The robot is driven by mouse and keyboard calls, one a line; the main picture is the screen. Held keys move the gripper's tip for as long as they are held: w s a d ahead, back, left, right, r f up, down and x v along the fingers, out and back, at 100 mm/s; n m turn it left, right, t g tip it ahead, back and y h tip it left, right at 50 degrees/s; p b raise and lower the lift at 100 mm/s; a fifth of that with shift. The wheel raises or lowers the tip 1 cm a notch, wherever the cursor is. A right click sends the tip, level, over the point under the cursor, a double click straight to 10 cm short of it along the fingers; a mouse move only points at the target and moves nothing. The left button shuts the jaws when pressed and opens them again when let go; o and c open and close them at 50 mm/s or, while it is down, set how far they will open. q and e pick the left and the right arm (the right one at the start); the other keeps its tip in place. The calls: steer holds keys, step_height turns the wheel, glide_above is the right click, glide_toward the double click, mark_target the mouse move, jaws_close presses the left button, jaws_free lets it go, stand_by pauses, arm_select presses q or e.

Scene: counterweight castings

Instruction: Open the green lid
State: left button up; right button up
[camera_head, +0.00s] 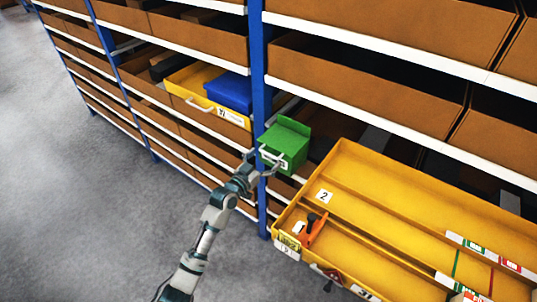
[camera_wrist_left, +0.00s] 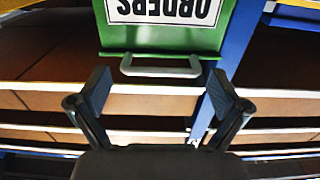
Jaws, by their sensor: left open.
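The green box with its green lid (camera_head: 287,143) sits at the edge of a shelf, right of a blue upright, with a raised green panel at its back. In the left wrist view its green face (camera_wrist_left: 160,38) carries a white label reading ORDERS, upside down. A pale grey bar handle (camera_wrist_left: 160,70) runs along the edge of that face. My left gripper (camera_wrist_left: 161,88) is open and empty, its fingers spread to either side of the handle and apparently just short of it.
A large yellow tray (camera_head: 345,172) with an orange tool (camera_head: 313,228) stands close at the right. A yellow bin (camera_head: 190,82) holding a blue box (camera_head: 230,92) juts from the shelf at left. A blue upright (camera_head: 257,60) stands beside the green box. Floor at left is clear.

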arm_select(q)
steer(key=shift+x, duration=0.95)
steer(key=shift+w, duration=0.15)
steer(key=shift+a, duration=0.1)
arm_select(e)
steer(key=shift+s+d, duration=0.15)
steer(key=shift+s, duration=0.6)
